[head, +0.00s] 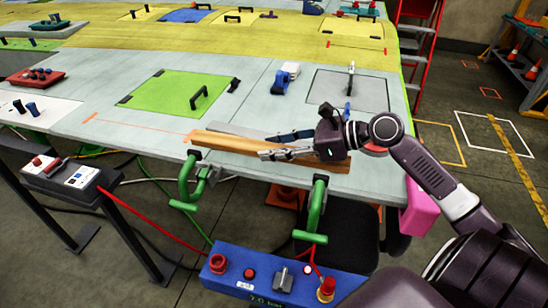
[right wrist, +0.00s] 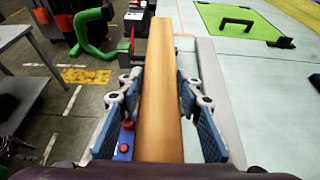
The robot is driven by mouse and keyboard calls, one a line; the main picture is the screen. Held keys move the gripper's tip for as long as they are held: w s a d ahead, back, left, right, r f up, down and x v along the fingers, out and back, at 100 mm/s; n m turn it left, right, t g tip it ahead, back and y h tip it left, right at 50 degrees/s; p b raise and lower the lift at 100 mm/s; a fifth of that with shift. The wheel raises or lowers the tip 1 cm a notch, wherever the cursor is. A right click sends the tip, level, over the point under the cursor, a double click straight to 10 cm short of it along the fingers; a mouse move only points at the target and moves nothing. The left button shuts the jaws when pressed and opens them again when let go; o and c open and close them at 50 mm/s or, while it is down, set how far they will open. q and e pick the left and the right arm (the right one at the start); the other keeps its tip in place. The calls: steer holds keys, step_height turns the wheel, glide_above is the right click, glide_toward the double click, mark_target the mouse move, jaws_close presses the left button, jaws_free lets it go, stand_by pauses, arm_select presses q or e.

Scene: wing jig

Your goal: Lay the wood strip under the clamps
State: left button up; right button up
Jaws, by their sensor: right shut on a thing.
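The wood strip (head: 235,146) is long and light brown. It lies along the front edge of the wing table (head: 130,130), and I cannot tell whether it touches the surface. My right gripper (head: 275,146) is shut on the strip toward its right part. In the right wrist view the strip (right wrist: 158,90) runs lengthwise between the two fingers. A green clamp (head: 186,182) hangs on the table edge near the strip's left end, and another green clamp (head: 317,205) hangs further right. The left clamp also shows in the right wrist view (right wrist: 92,32). My left gripper is out of view.
A grey bar (head: 228,130) lies just behind the strip. A green panel with a black handle (head: 170,92) is further back. A blue control box (head: 270,277) stands in front, below the edge. A pink block (head: 417,208) is at the right corner.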

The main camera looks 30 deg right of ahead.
mark_target(274, 171)
step_height(274, 171, down, 4)
steer(key=shift+r, duration=0.15)
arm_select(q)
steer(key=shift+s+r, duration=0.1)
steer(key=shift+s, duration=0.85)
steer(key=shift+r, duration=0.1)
arm_select(e)
steer(key=shift+f, duration=0.25)
steer(key=shift+f+p, duration=0.25)
steer(key=shift+p, duration=0.15)
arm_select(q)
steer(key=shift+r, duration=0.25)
arm_select(e)
steer(key=shift+f, duration=0.1)
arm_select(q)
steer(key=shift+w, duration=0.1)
arm_select(e)
steer(key=shift+s+f, duration=0.1)
